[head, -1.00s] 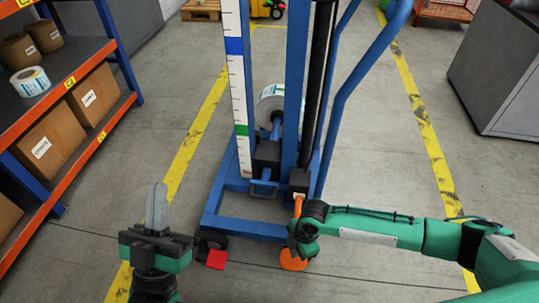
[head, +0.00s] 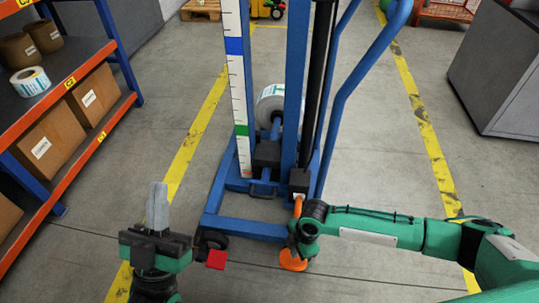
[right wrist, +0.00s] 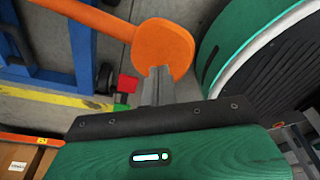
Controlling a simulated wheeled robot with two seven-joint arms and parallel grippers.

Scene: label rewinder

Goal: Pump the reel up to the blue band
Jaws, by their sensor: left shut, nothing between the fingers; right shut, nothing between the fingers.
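The white label reel (head: 272,105) sits low on the blue lift stand (head: 292,80), partly hidden behind the mast. An upright white scale (head: 241,95) carries the blue band (head: 234,46) high up and a green band (head: 241,130) lower down. The reel's middle is well below the blue band and a little above the green one. The orange foot pedal (head: 293,261) is low at the stand's front. In the right wrist view my right gripper (right wrist: 158,76) is shut and empty, its tips over the round pedal pad (right wrist: 170,45); contact is unclear. My left gripper (head: 157,195) is shut, empty, apart from the stand.
A red tab (head: 217,259) and a black caster (head: 212,240) are at the stand's front left corner. An orange and blue shelf (head: 100,95) with boxes stands at left. A grey cabinet (head: 510,80) stands at right. Floor between the yellow lines is mostly clear.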

